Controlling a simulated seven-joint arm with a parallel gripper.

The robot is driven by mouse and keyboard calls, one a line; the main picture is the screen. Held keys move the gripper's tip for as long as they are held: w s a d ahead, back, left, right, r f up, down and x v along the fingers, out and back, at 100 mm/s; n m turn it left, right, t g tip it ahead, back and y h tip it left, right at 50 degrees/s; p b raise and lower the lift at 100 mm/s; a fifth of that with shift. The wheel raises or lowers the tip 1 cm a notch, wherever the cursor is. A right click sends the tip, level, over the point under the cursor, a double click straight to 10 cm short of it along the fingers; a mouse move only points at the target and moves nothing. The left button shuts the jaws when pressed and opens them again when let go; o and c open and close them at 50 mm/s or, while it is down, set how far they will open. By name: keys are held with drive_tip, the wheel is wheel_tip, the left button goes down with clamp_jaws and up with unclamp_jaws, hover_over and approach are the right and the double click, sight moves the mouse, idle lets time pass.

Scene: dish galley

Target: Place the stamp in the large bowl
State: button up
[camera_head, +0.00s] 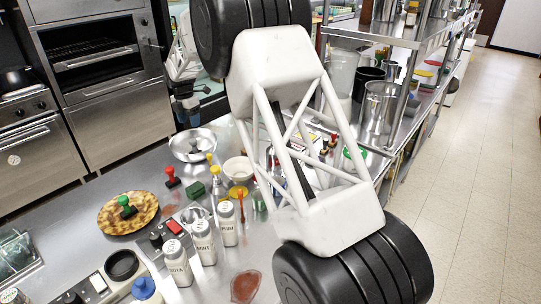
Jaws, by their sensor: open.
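Several stamps stand on the steel counter. A green-handled stamp (125,205) stands on a round brown patterned board (112,222) at the left. A red-handled stamp (171,176) stands nearer the bowls, and another red-handled one (333,140) is right of my arm link. I cannot tell which stamp is meant. A wide metal bowl (184,153) sits at the back and looks the largest. A smaller cream bowl (238,167) is to its right. My gripper (187,117) is open above and behind the metal bowl, apart from the stamps. Its fingertips are small and unclear.
Labelled shakers (203,243) stand in a row at the front. A green block (195,189) lies near the red stamp. A blue-topped bottle (143,288) is at the front edge. Metal containers (377,112) stand at the right. My arm link covers the counter's middle.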

drive_tip(key=shift+d+r, duration=0.1)
drive_tip(key=s+d+r+m+t, duration=0.1)
drive_tip(key=s+d+r+m, duration=0.65)
drive_tip(key=s+d, duration=0.55)
drive_tip(key=s+d+r+m, duration=0.6)
drive_tip(key=s+d+r, duration=0.3)
drive_tip(key=s+d, duration=0.35)
drive_tip(key=s+d+f+m, duration=0.2)
drive_tip(key=s+d+m, duration=0.3)
drive_tip(key=s, duration=0.7)
drive_tip(key=s+d+f+m+t, duration=0.1)
drive_tip(key=s+d+m, duration=0.4)
drive_tip(key=s, duration=0.7)
drive_tip(key=s+d+f+m, duration=0.3)
drive_tip(key=s+d+m, duration=0.2)
drive_tip(key=s, duration=0.7)
drive_tip(key=shift+f+t, duration=0.35)
drive_tip(key=shift+t, duration=0.05)
